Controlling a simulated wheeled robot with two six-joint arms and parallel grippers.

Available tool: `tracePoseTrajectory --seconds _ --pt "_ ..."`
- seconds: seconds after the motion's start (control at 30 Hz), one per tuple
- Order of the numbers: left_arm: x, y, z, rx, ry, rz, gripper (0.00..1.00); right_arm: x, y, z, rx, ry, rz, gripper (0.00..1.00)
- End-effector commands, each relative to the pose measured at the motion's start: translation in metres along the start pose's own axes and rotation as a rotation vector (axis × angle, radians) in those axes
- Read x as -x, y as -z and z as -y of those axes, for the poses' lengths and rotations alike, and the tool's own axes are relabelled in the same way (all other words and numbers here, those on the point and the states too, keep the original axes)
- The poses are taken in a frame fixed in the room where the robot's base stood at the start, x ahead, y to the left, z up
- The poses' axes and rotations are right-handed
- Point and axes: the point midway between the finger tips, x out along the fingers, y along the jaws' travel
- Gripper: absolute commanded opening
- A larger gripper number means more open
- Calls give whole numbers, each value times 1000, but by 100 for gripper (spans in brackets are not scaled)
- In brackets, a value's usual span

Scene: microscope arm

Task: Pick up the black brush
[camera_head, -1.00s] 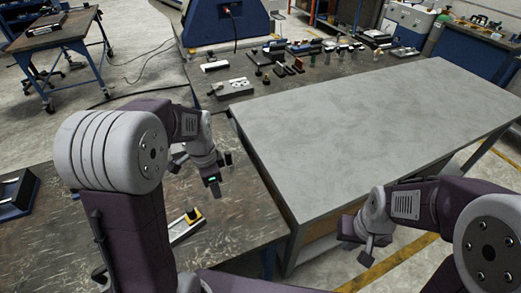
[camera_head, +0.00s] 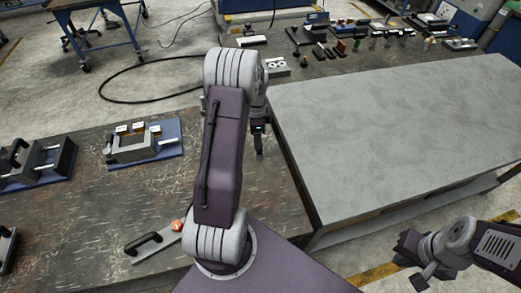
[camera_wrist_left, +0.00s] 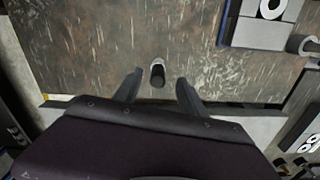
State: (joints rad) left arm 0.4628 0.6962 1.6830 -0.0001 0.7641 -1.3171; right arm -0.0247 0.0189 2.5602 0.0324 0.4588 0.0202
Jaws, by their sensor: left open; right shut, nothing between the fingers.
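A small black upright cylinder with a pale collar, which looks like the black brush (camera_wrist_left: 157,76), stands on the dark worn table in the left wrist view. My left gripper (camera_wrist_left: 158,84) is open, with one finger on each side of it; I cannot tell whether they touch it. In the head view my left gripper (camera_head: 258,141) is low near the right edge of the dark table, partly hidden by my own arm, and the brush cannot be made out clearly there. My right gripper (camera_head: 414,262) is shut and empty at the lower right, beyond the grey table's front edge.
The dark table (camera_head: 95,215) also carries a black-handled tool (camera_head: 150,245), a clamp fixture on a blue base (camera_head: 145,142) and another fixture (camera_head: 40,162). The grey table (camera_head: 400,130) at right is bare. Several small tools stand on the far bench.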

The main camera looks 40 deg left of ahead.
Motion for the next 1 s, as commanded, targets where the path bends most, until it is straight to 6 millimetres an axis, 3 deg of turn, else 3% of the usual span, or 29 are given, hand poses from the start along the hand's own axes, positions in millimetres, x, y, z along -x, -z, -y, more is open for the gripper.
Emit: tracePoseTrajectory --seconds 0.17,0.47,0.7,0.9,1.0 --pt "-7 1 0 -1 0 0 49 2 0 0 0 0 0 0" --pt "-53 12 -2 -1 -1 0 49 10 1 0 0 0 0 0" --pt "-56 12 -2 0 2 -1 49 9 1 0 0 0 0 0" --pt "-56 12 -2 0 2 -1 0 9 1 0 0 0 0 0" --pt "-56 12 -2 0 2 -1 0 9 1 0 0 0 0 0"
